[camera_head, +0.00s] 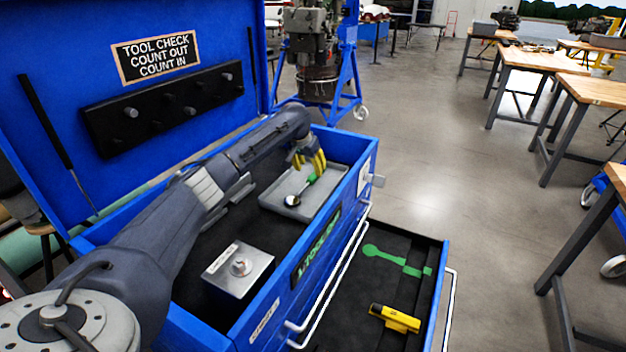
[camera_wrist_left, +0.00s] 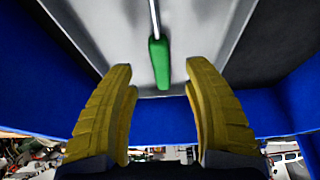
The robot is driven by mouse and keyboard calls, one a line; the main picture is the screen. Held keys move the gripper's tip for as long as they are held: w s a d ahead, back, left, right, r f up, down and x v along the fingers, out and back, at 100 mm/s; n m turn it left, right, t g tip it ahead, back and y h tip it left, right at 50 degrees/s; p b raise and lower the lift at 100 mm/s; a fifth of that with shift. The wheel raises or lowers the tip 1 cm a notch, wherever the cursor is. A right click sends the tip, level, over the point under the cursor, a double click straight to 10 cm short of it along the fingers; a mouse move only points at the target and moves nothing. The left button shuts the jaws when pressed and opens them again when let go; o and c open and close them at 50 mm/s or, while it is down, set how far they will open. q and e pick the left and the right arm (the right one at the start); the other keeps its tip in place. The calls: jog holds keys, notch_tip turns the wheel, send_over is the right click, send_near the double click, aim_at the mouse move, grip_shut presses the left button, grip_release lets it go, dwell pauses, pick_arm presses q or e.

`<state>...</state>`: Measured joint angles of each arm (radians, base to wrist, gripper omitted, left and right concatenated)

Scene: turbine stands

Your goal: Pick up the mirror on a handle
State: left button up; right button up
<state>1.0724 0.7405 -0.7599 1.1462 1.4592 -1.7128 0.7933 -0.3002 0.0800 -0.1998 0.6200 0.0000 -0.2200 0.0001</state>
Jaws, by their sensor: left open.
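The mirror (camera_head: 292,200) has a small round head, a thin shaft and a green handle (camera_head: 312,178). It lies in a grey tray (camera_head: 320,194) inside the blue tool box. In the left wrist view the green handle (camera_wrist_left: 159,62) points down toward the gap between my yellow fingers, with the thin shaft above it; the mirror head is out of that view. My left gripper (camera_head: 311,164) is open and empty, just above the handle end. In the left wrist view my left gripper (camera_wrist_left: 160,82) has its fingertips on either side of the handle's end, apart from it. My right gripper is not in view.
The blue box wall (camera_head: 345,200) stands close beside the tray. A metal block with a knob (camera_head: 238,268) sits in the box nearer me. An open drawer (camera_head: 400,240) below holds a yellow tool (camera_head: 395,318) and a green tool-shaped cutout (camera_head: 395,258). The raised lid (camera_head: 190,30) stands behind.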

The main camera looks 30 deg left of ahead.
aim_at(313, 175)
pick_arm(q)
jog(key=shift+x, duration=2.9)
grip_shut()
